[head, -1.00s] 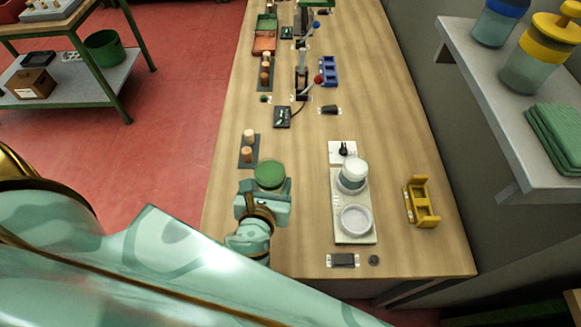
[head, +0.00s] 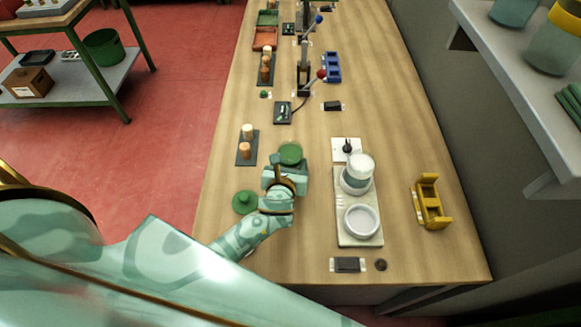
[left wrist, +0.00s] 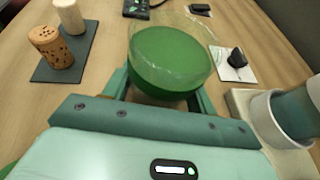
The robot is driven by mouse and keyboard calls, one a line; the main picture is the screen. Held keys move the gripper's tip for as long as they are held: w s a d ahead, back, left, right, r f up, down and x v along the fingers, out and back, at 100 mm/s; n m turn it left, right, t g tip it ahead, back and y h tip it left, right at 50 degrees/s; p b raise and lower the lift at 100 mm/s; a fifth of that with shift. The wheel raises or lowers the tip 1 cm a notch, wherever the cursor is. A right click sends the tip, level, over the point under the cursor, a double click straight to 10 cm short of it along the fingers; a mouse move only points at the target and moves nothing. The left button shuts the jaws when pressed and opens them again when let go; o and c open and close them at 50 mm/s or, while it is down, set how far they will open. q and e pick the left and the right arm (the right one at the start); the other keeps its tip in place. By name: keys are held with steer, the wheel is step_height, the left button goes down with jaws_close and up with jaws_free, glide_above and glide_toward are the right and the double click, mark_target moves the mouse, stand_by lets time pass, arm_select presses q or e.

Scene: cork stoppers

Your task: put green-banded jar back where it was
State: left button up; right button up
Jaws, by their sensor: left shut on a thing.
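The green-banded jar (head: 290,154) is between the fingers of my left gripper (head: 287,170), near the middle of the bench in the head view. In the left wrist view the jar (left wrist: 172,58) shows as an open clear glass rim with green inside. My left gripper (left wrist: 165,95) is shut on it. I cannot tell whether its base touches the bench. A green lid with a knob (head: 245,202) lies on the bench left of my left wrist. My right gripper is not in view.
Right of the gripper, a pale board (head: 350,232) carries a white-filled jar (head: 358,172) and a white dish (head: 361,221). A yellow holder (head: 431,203) stands further right. Corks stand on a dark mat (head: 247,151) at left. A wall shelf (head: 515,95) holds a yellow-banded jar (head: 553,42).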

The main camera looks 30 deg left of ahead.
arm_select(q)
steer(key=shift+f, duration=0.25)
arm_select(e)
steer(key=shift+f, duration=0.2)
arm_select(q)
steer(key=shift+f, duration=0.1)
steer(key=shift+f, duration=0.15)
steer(key=o, duration=1.2)
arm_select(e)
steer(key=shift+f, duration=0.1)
arm_select(q)
steer(key=shift+r, duration=0.3)
steer(key=p+v, duration=0.2)
steer(key=v, duration=1)
steer(key=shift+s+f, duration=0.1)
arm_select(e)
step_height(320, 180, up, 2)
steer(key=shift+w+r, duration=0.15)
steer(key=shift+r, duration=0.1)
